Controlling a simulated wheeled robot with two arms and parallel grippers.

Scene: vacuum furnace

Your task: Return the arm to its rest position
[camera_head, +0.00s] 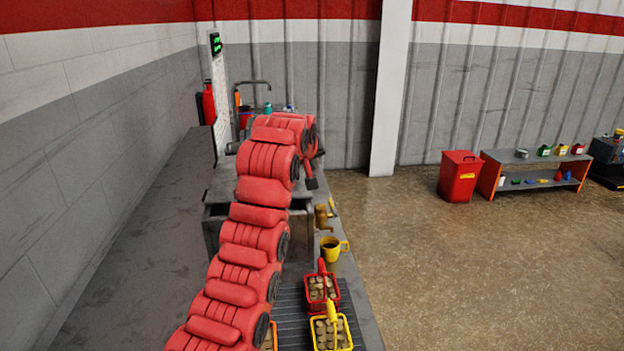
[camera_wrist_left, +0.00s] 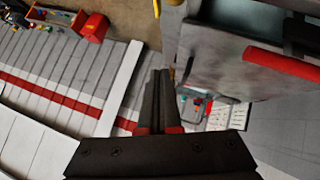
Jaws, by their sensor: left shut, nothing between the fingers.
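My left arm (camera_head: 250,240), red and segmented, reaches up from the bottom over the bench and bends at its far end. My left gripper (camera_head: 311,182) hangs at that end, beside the upper right of the grey furnace box (camera_head: 216,228). In the left wrist view its two dark fingers (camera_wrist_left: 160,76) lie together, shut and empty. A grey box-like body (camera_wrist_left: 205,55) with a red bar (camera_wrist_left: 283,62) stands to their right in that view. The arm hides much of the furnace box in the head view. My right gripper is not in view.
Red (camera_head: 309,288) and yellow (camera_head: 317,331) baskets with brownish pieces stand on the bench near its right edge. A yellow cup (camera_head: 329,249) stands behind them. A faucet (camera_head: 254,83) is at the back. The floor (camera_head: 480,260) to the right is clear.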

